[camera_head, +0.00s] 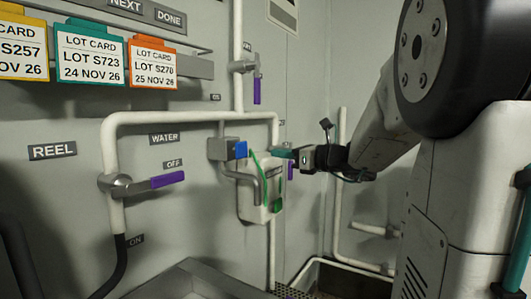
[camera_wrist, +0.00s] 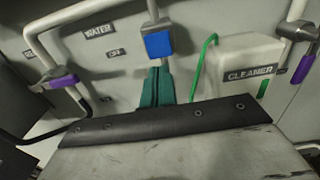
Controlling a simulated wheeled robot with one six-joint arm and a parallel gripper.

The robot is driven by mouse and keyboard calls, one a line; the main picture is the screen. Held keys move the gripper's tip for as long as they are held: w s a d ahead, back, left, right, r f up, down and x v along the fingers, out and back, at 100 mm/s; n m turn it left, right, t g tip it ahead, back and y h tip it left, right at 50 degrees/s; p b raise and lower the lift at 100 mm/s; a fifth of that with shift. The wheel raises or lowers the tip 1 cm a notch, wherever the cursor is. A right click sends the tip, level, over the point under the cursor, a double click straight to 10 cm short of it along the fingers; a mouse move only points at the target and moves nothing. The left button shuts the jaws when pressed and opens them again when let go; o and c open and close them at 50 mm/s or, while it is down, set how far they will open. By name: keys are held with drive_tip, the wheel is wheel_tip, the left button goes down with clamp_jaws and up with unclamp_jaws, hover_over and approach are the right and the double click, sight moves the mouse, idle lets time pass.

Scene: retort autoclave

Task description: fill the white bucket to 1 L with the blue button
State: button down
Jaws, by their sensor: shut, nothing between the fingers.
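The blue button (camera_head: 241,149) is on the grey tap block on the wall pipe, above a grey spout. It also shows in the wrist view (camera_wrist: 158,45), upper middle. My gripper (camera_head: 275,153) has teal fingers, shut with nothing between them. They point at the tap block from the right in the head view, with a small gap to the button. In the wrist view my gripper (camera_wrist: 157,72) has its fingertips just below the button. I cannot make out a white bucket in either view; the area under the spout is partly hidden.
A white cleaner container (camera_wrist: 243,65) with a green hose hangs right of the tap. Purple-handled valves stand left (camera_head: 167,180) and above (camera_head: 257,90). A metal basin (camera_head: 215,278) lies below. A dark-lined bin (camera_head: 345,267) is lower right. Lot cards (camera_head: 95,58) hang upper left.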

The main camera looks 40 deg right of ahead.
drive_tip(key=shift+v, duration=1.15)
drive_tip(key=s+a+f+n+g, duration=1.15)
drive_tip(key=a+f+n, duration=0.35)
drive_tip(key=f+n, duration=0.15)
drive_tip(key=s+a+f+n+g+h, duration=0.2)
drive_tip(key=s+a+n+h, duration=0.1)
drive_tip(key=s+n, duration=0.3)
drive_tip(key=s+a+f+n+g+h, duration=0.1)
drive_tip(key=s+a+n+g+h, duration=0.1)
drive_tip(key=s+n, duration=0.5)
drive_tip(key=a+n+h, duration=0.1)
drive_tip(key=a+n, duration=0.1)
drive_tip(key=shift+s+a+f, duration=0.3)
drive_tip(key=shift+f, duration=0.05)
